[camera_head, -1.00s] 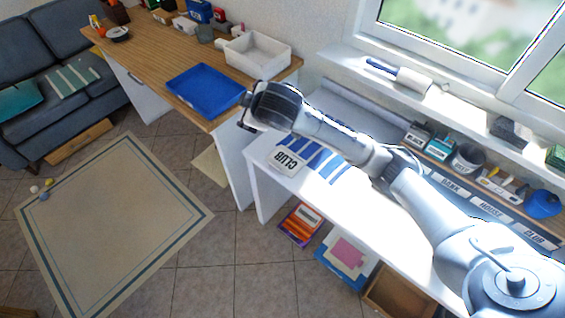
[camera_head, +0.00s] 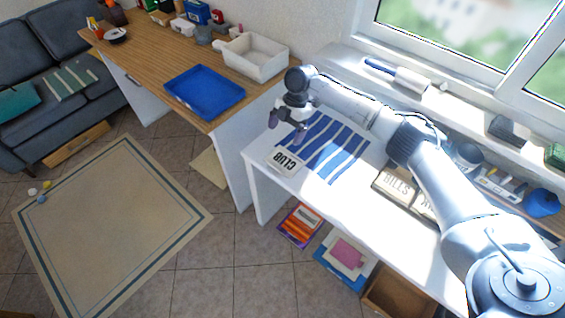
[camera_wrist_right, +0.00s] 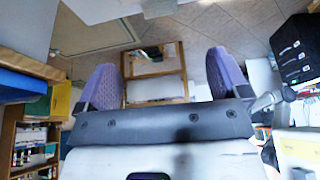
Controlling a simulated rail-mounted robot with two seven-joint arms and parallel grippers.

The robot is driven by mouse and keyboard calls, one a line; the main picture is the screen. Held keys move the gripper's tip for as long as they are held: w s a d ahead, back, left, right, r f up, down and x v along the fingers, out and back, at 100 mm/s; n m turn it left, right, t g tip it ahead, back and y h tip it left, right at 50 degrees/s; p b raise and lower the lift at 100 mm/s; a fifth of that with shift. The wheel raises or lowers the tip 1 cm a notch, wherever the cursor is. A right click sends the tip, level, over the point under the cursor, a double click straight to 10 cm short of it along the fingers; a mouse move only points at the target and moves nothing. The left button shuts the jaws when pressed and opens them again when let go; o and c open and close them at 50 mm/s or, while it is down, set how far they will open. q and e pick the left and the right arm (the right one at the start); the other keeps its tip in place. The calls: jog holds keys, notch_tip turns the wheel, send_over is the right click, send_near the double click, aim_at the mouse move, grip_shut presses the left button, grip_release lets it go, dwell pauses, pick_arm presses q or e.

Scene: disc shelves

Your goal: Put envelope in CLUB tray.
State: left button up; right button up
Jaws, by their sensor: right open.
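A flat white piece marked CLUB (camera_head: 283,160), which looks like the envelope, lies at the left end of the white desk beside a blue-and-white striped mat (camera_head: 333,146). My right gripper (camera_head: 287,128) is above the desk's left end, just behind the white piece in the head view, fingers pointing down. It is open, and nothing shows between its purple fingers in the right wrist view (camera_wrist_right: 163,78). A tray labelled BILLS (camera_head: 398,182) stands along the desk. My right arm hides most of the labelled row, and I cannot see a CLUB tray. My left gripper is not in view.
A blue tray (camera_head: 205,91) and a white bin (camera_head: 252,66) stand on the wooden desk at left. Supplies, including a blue pot (camera_head: 541,203), line the back right. Coloured folders (camera_head: 300,224) lie under the white desk. The striped mat's surface is clear.

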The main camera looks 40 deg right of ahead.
jog(key=b, duration=0.2)
send_over(275, 165)
jog(key=s+d, duration=0.1)
notch_tip(275, 165, down, 7)
jog(key=shift+s+d+r, duration=0.1)
jog(key=shift+a+f, duration=0.2)
jog(key=shift+f, duration=0.35)
jog(key=shift+b+x, duration=0.8)
jog(key=shift+x, duration=1.85)
jog(key=shift+s+a+r, duration=0.1)
jog(key=shift+r, duration=0.05)
jog(key=c, duration=1.1)
jog(key=shift+o, duration=0.2)
jog(key=shift+r, duration=0.1)
